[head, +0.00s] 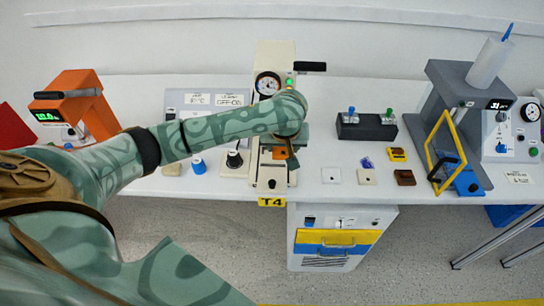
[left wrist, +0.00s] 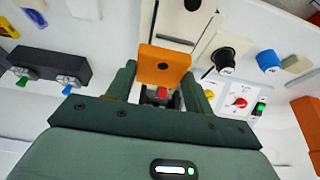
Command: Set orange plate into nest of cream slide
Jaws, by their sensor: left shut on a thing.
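The orange plate (left wrist: 163,62) has a small dark hole and sits between the fingers of my left gripper (left wrist: 159,74), which is shut on it. In the head view the orange plate (head: 279,153) shows only partly under my left gripper (head: 284,146). The cream slide (head: 272,181) is at the front of the cream machine, just below the plate in the head view. In the left wrist view the slide (left wrist: 178,38) lies beyond the plate, which overlaps its near end. The nest is mostly hidden, and I cannot tell whether the plate touches it. My right gripper is not in view.
The cream machine (head: 275,56) has a gauge and a black handle (head: 310,66) above my left gripper. A black-knobbed block (head: 235,160) stands close on the left. A dark switch box (head: 366,128) and several small plates are on the right. Bare white table lies between.

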